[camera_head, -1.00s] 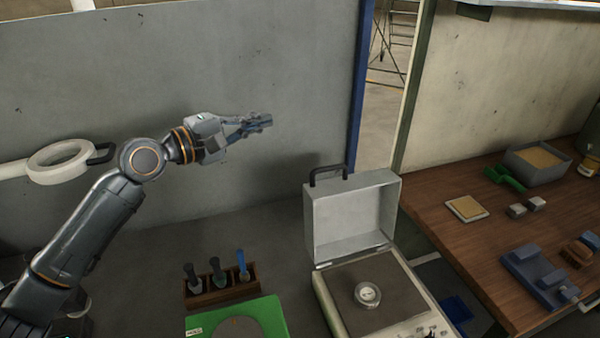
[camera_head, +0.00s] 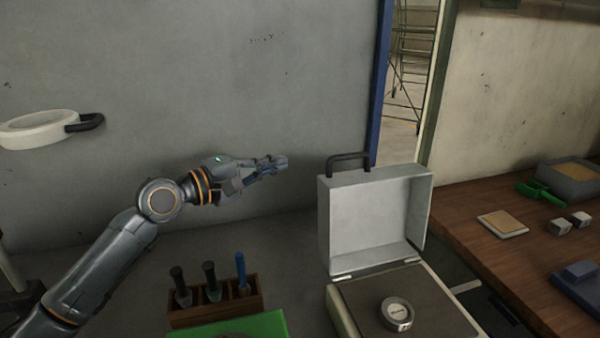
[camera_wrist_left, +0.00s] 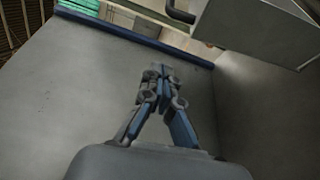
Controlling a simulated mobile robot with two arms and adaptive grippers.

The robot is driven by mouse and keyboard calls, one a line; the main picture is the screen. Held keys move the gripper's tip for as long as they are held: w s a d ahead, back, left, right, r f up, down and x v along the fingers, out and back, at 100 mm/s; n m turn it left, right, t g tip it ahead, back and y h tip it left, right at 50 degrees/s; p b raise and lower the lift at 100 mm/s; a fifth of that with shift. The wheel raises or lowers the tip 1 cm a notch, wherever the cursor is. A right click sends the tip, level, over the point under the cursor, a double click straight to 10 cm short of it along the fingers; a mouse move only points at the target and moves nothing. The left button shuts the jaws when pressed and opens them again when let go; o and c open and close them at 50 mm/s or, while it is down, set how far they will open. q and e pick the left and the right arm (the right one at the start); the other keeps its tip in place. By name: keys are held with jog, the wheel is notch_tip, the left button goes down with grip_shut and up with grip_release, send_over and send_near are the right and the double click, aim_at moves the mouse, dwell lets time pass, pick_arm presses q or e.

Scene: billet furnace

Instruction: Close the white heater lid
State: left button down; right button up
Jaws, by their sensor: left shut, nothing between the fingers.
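The white heater lid (camera_head: 372,222) stands open and upright on the hinges at the back of the heater box (camera_head: 345,318) in the head view. Its dark handle (camera_head: 347,162) is on the top edge. A round metal piece with a dial-like face (camera_head: 396,313) sits on the heater's dark plate. My left gripper (camera_head: 278,163) is shut and empty, to the left of the lid handle and apart from it. The left wrist view shows the closed fingers (camera_wrist_left: 163,75), with the lid's side (camera_wrist_left: 255,30) at the upper right. My right gripper is not in view.
A wooden rack (camera_head: 213,306) with several dark- and blue-handled tools stands left of the heater, behind a green board (camera_head: 250,328). A wooden table (camera_head: 480,250) at the right holds small blocks. A grey wall (camera_head: 200,80) rises behind.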

pick_arm(q)
jog(key=w+d+p, duration=0.1)
jog(key=d+p, duration=0.4)
jog(key=d, duration=0.4)
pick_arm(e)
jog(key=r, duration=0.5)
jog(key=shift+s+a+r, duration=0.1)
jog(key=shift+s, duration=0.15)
pick_arm(q)
jog(key=shift+r, duration=0.15)
